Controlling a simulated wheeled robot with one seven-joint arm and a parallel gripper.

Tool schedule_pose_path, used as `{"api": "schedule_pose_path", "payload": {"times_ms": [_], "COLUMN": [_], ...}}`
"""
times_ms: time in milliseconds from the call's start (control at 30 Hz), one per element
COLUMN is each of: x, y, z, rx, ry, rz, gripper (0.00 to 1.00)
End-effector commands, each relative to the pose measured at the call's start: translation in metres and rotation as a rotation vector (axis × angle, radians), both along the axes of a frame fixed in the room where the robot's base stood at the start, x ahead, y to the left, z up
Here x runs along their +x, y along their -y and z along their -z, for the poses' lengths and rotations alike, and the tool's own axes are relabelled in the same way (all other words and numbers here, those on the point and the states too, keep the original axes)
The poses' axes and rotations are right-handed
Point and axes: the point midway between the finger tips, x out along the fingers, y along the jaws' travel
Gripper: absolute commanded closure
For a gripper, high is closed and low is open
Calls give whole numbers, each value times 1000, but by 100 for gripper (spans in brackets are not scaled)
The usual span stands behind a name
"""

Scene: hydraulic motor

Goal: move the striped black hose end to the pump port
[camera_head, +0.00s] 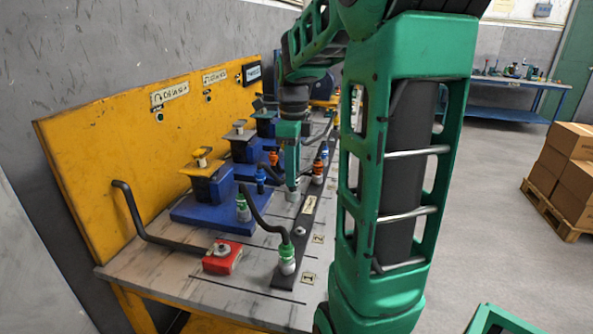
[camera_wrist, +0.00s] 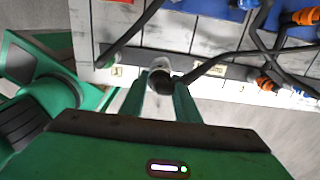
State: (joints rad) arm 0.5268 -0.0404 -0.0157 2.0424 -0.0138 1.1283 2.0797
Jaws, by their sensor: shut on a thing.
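In the head view my gripper (camera_head: 292,188) points down over the bench, by the dark strip along the front. In the wrist view its two fingers (camera_wrist: 160,92) are shut on a dark hose end (camera_wrist: 161,80), with a pale part beyond it. A black hose runs from there up and to the right. Stripes on the held end cannot be made out. Blue pump units (camera_head: 209,190) stand in a row behind, left of my gripper. Which port is the pump port cannot be told.
A green-and-white hose end (camera_head: 287,258) stands at the near end of the dark strip, its black hose arching back. A red block with a bent lever (camera_head: 222,257) sits front left. Orange hose ends (camera_head: 317,170) stand farther back. A yellow panel (camera_head: 115,155) bounds the bench.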

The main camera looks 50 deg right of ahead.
Motion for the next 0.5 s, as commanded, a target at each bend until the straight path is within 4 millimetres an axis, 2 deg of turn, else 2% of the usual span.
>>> {"api": "schedule_pose_path", "payload": {"times_ms": [500], "x": [24], "y": [-68], "z": [0], "rx": [0], "ry": [0], "rz": [-4], "gripper": [100]}}
